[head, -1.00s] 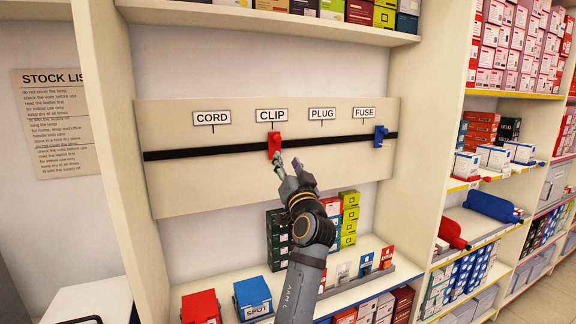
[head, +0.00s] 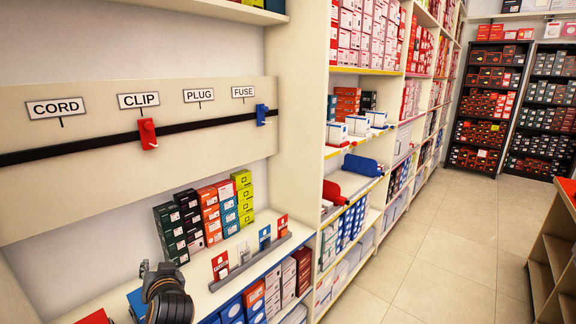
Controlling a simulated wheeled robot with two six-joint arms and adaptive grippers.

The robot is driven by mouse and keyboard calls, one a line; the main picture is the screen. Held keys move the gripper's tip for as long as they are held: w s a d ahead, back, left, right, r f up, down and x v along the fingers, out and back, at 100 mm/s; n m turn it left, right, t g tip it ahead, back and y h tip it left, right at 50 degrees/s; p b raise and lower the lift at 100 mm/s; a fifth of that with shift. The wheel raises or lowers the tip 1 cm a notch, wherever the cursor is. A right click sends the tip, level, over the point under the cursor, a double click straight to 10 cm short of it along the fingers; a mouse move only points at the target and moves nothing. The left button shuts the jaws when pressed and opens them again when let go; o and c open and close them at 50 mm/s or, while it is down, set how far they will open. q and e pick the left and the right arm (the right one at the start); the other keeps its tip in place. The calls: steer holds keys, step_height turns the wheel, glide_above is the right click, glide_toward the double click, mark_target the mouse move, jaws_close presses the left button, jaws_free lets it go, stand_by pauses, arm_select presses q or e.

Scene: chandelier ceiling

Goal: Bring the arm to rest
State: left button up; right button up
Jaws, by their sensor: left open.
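My left gripper (head: 158,268) shows at the bottom left of the head view, in front of the lower shelf. It is open and nothing shows between its fingers. It is well below the black rail (head: 90,145) and apart from it. A red clip-like slider (head: 147,134) sits on the rail under the CLIP label (head: 139,100). A blue slider (head: 262,115) sits on the rail under the FUSE label (head: 243,91). My right gripper is not in view.
The lower shelf (head: 212,290) holds stacked dark, orange, blue and yellow-green boxes (head: 207,215) and a row of small cards (head: 250,249). Stocked shelves (head: 363,135) continue to the right. The tiled aisle floor (head: 440,240) is open. A wooden unit (head: 553,250) stands at the right edge.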

arm_select(q)
steer(key=s+d+f+m+g+h, duration=0.2)
steer(key=s+d+f+g+h, duration=0.25)
steer(key=s+f, duration=0.75)
steer(key=s+d+f+m+g+h, duration=0.25)
steer(key=s+d+f+g, duration=0.2)
steer(key=s+f, duration=0.75)
steer(key=s+a+f+n, duration=0.1)
steer(key=s+f, duration=0.2)
steer(key=f, duration=0.9)
steer(key=s+a+f, duration=0.2)
steer(key=f, duration=0.9)
steer(key=s+f+g+p, duration=0.1)
steer(key=s+f, duration=1.4)
steer(key=s, duration=0.3)
steer(key=shift+s+a+f+g+h, duration=0.2)
steer(key=shift+s+a+g+h, duration=0.1)
steer(key=shift+a+h, duration=0.1)
